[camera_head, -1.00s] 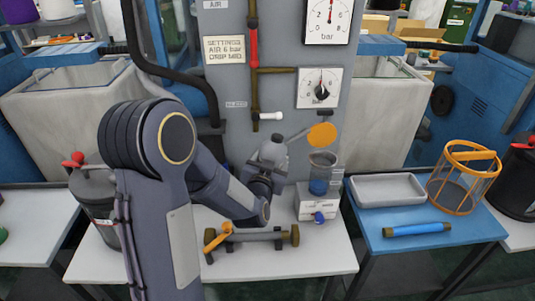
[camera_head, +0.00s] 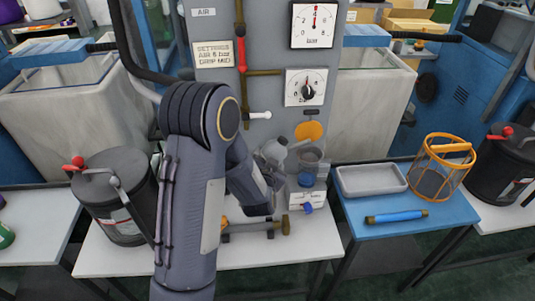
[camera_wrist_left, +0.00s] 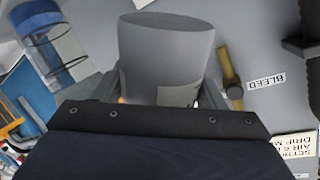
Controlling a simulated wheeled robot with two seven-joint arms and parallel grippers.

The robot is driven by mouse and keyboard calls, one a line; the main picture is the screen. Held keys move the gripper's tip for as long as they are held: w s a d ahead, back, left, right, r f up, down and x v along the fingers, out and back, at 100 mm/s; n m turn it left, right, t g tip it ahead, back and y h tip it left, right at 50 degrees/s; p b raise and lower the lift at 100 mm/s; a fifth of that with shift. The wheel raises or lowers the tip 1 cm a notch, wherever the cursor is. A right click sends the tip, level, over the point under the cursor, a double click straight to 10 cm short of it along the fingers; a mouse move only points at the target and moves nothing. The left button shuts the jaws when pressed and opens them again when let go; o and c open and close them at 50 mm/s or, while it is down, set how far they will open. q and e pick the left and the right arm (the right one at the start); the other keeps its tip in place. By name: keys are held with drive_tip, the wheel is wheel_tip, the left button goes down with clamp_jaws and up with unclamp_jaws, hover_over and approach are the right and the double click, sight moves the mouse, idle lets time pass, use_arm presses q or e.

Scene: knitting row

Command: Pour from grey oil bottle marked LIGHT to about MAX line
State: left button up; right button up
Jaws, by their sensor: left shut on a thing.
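The grey oil bottle (camera_head: 273,151) is held by my left gripper (camera_head: 270,174), just left of the clear cup. It looks tilted, with its thin spout toward the cup's mouth; whether anything flows cannot be told. The bottle fills the middle of the left wrist view (camera_wrist_left: 168,55), where its pale label is mostly hidden and unreadable. The clear cup (camera_head: 310,158) has blue liquid in its lower part and also shows in the left wrist view (camera_wrist_left: 45,40). A MAX line cannot be made out. My right gripper is in no view.
An orange disc (camera_head: 309,131) sits above the cup on the grey panel (camera_head: 265,100). A pipe piece (camera_head: 262,226) lies on the white table below. A grey tray (camera_head: 371,180), orange basket (camera_head: 442,170) and blue tube (camera_head: 396,217) are on the blue table. A dark pot (camera_head: 118,190) stands left.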

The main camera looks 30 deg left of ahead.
use_arm(q)
drive_tip(key=shift+w+d+r+m+g+p, duration=0.25)
drive_tip(key=shift+m+p, duration=0.25)
drive_tip(key=shift+p, duration=0.85)
drive_tip(key=shift+s+a+f+b, duration=0.1)
drive_tip(key=shift+a+f+b, duration=0.05)
drive_tip(key=shift+f+b, duration=0.15)
drive_tip(key=shift+r, duration=0.15)
drive_tip(key=shift+s+r+g+p, duration=0.1)
drive_tip(key=shift+r+g+p, duration=0.15)
drive_tip(key=shift+r+p, duration=0.4)
drive_tip(key=shift+f+m, duration=0.15)
drive_tip(key=shift+m, duration=0.15)
drive_tip(key=shift+r+y+p, duration=0.4)
drive_tip(key=shift+r+p, duration=0.05)
drive_tip(key=shift+p, duration=0.65)
drive_tip(key=shift+r, duration=0.1)
